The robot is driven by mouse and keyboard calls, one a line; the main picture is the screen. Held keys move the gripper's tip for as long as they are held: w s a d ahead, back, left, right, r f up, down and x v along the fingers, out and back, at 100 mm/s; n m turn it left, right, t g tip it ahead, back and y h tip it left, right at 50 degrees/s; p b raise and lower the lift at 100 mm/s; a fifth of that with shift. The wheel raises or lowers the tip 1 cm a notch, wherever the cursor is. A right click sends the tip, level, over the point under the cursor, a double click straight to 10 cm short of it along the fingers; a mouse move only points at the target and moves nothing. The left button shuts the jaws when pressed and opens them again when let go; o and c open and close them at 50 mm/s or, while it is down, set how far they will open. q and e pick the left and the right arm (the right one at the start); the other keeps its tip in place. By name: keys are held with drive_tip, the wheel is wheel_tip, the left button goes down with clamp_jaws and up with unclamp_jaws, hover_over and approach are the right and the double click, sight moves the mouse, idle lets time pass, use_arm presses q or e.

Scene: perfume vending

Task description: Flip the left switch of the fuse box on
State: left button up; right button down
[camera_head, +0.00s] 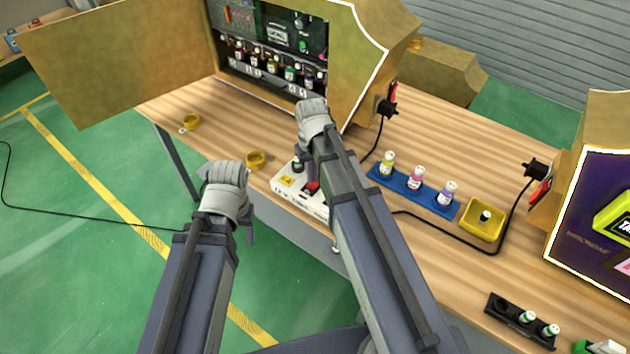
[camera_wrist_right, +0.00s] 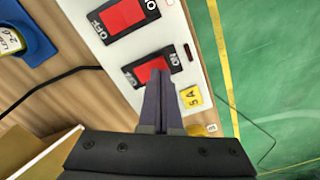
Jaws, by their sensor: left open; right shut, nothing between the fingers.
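The fuse box (camera_head: 289,187) is a white box at the table's front edge in the head view, partly hidden by my right arm. One red switch (camera_head: 312,187) shows there beside a yellow label. In the right wrist view the fuse box (camera_wrist_right: 203,75) has two red switches: a far one (camera_wrist_right: 125,15) and a near one (camera_wrist_right: 152,70) beside the yellow 5A label. My right gripper (camera_wrist_right: 161,82) is shut and empty, its tips at the near switch; contact is unclear. The switch positions cannot be told. My left gripper (camera_head: 225,174) is open, left of the box, its fingers mostly hidden.
A black cable (camera_head: 440,235) crosses the table. The open vending cabinet (camera_head: 365,55) stands behind.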

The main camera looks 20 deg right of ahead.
sight(312, 185)
drive_tip(key=shift+f+b, duration=0.95)
idle(0.4)
drive_tip(key=shift+r, duration=0.15)
wheel_tip(312, 185, up, 7)
drive_tip(key=p, duration=0.7)
drive_tip(key=s+a+n+h, duration=0.1)
drive_tip(key=s+a+n, duration=0.1)
drive_tip(key=s+a, duration=0.8)
drive_tip(key=s, duration=0.4)
drive_tip(key=shift+s+a, duration=0.2)
drive_tip(key=shift+a, duration=0.05)
